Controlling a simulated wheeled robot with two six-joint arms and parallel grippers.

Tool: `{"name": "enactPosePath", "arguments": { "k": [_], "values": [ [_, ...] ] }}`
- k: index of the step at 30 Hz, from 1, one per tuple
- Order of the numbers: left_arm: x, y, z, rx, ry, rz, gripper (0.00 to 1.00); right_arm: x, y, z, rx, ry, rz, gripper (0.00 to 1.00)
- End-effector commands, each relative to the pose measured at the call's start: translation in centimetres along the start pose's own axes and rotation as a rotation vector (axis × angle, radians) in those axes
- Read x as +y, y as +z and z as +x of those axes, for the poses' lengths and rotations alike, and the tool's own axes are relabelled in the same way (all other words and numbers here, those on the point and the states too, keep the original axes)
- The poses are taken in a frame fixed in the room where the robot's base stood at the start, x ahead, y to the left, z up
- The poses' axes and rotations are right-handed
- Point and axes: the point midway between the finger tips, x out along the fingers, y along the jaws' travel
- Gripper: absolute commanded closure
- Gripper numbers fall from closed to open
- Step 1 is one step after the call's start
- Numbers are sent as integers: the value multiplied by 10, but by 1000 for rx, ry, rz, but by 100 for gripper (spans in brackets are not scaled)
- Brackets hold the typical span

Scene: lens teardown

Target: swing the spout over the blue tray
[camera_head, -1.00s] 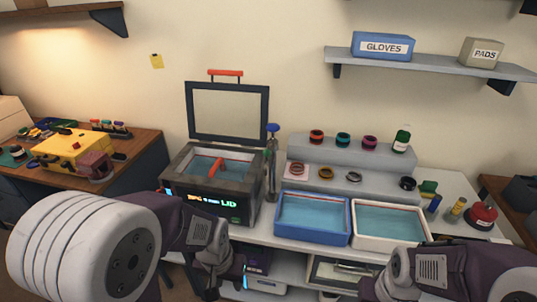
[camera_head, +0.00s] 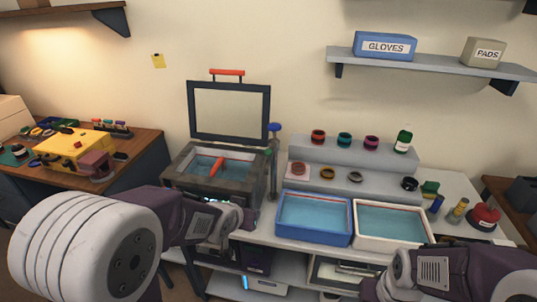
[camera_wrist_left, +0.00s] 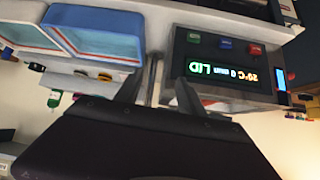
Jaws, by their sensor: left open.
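The spout post (camera_head: 272,170) is a thin grey upright with a blue knob on top, between the bath box and the trays. I cannot make out which way its spout points. The blue tray (camera_head: 313,240), holding blue liquid, is right of the post; it also shows in the left wrist view (camera_wrist_left: 130,58). My left gripper (camera_head: 249,217) is in front of the bath box, low and left of the post. In the left wrist view the left gripper (camera_wrist_left: 158,97) has its jaws apart, with the grey post (camera_wrist_left: 152,72) showing between them. My right gripper's fingers are out of frame.
The bath box (camera_head: 178,180) has its lid (camera_head: 229,139) raised and an orange bar inside. A white tray (camera_head: 393,244) adjoins the blue tray. Rings stand on a stepped rack (camera_head: 340,160) behind. A bottle, jars and a red knob stand at right.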

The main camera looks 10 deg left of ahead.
Motion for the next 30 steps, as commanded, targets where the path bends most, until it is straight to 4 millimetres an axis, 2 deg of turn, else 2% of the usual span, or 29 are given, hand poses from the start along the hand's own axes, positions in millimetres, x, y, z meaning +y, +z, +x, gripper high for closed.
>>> {"name": "enactPosePath", "arguments": {
  "k": [1, 3, 4, 6, 9, 11, 19, 30],
  "values": [
    [2, -36, 16, 199, 15, 41, 54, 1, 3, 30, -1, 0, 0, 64],
    [8, -92, 13, 476, 49, 106, 54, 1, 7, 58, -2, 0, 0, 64],
    [12, -109, 9, 583, 64, 135, 54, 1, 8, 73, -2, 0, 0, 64],
    [15, -131, 0, 746, 85, 187, 54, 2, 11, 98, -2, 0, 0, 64],
    [7, -131, 5, 788, 68, 209, 54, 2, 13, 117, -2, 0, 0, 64],
    [2, -127, 9, 787, 56, 203, 54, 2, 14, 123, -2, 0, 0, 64],
    [-2, -131, 12, 782, 48, 199, 54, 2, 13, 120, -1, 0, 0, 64],
    [6, -180, 62, 780, 48, 198, 54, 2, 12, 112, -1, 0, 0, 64]
  ]
}}
